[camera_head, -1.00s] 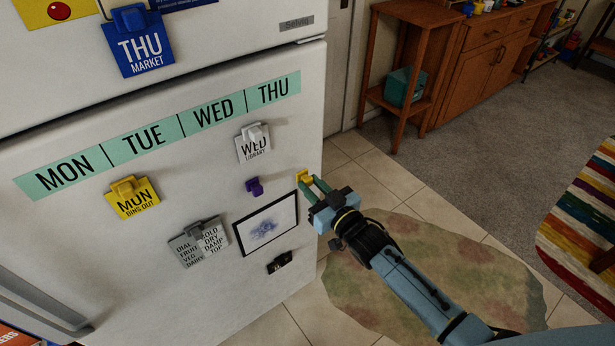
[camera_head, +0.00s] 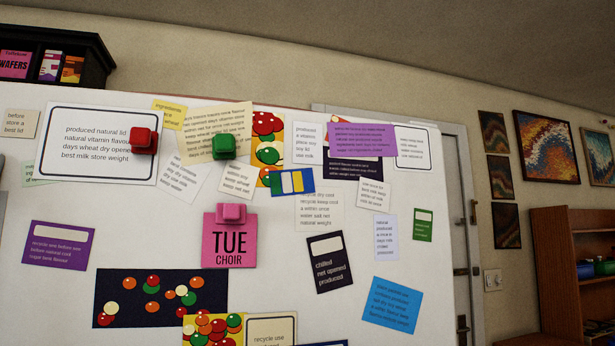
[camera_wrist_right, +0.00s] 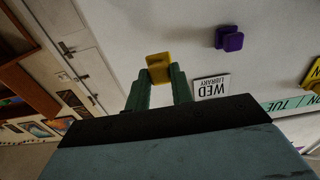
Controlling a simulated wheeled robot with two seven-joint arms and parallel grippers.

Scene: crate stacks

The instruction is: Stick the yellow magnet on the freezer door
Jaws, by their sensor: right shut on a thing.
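My right gripper (camera_wrist_right: 160,84) shows in the right wrist view, its green fingers shut on the yellow magnet (camera_wrist_right: 158,66) at their tips. The white lower fridge door (camera_wrist_right: 192,45) is behind it; I cannot tell whether the magnet touches it. In the head view the white upper door (camera_head: 135,208), which I take as the freezer door, fills the middle. It carries a red magnet (camera_head: 143,140), a green magnet (camera_head: 223,147) and a pink magnet (camera_head: 231,213) over a pink TUE card (camera_head: 229,247). Neither gripper is in the head view.
Many paper notes cover the upper door, with a bare patch left of the pink card and another to its right. A purple magnet (camera_wrist_right: 229,38) and a WED card (camera_wrist_right: 211,87) are near my right gripper. A dark shelf (camera_head: 95,65) stands behind at upper left.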

